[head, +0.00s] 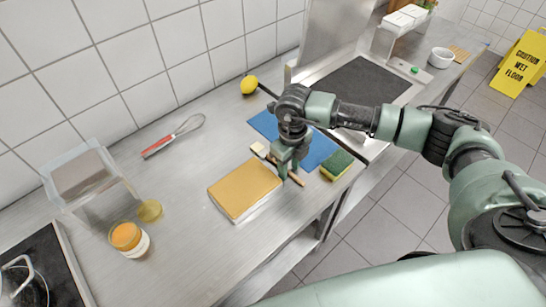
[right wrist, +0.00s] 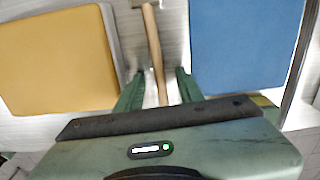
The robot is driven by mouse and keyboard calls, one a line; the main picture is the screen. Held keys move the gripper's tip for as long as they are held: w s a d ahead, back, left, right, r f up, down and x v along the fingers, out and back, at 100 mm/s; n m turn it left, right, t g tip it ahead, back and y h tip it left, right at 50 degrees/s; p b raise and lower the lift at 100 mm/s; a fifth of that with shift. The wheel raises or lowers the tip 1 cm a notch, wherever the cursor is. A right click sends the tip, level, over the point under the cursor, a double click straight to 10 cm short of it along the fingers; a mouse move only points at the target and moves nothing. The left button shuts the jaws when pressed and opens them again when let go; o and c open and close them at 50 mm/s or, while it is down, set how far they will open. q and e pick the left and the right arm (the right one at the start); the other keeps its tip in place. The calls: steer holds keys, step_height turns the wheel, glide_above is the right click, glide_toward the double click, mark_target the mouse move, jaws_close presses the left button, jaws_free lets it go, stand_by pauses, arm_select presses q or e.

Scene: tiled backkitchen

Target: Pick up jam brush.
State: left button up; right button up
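The jam brush has a pale head (head: 259,149) and a thin wooden handle that runs toward the counter's front edge. In the right wrist view the wooden handle (right wrist: 153,45) runs between the two fingers of my right gripper (right wrist: 159,74). The fingers are apart, with a gap on each side of the handle. The brush appears to rest on the counter. My left gripper is not in view.
A green-yellow sponge (head: 337,165) lies close to the right of my right gripper. The counter's middle left is clear.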

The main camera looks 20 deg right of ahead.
jaws_close()
stand_by(0.3)
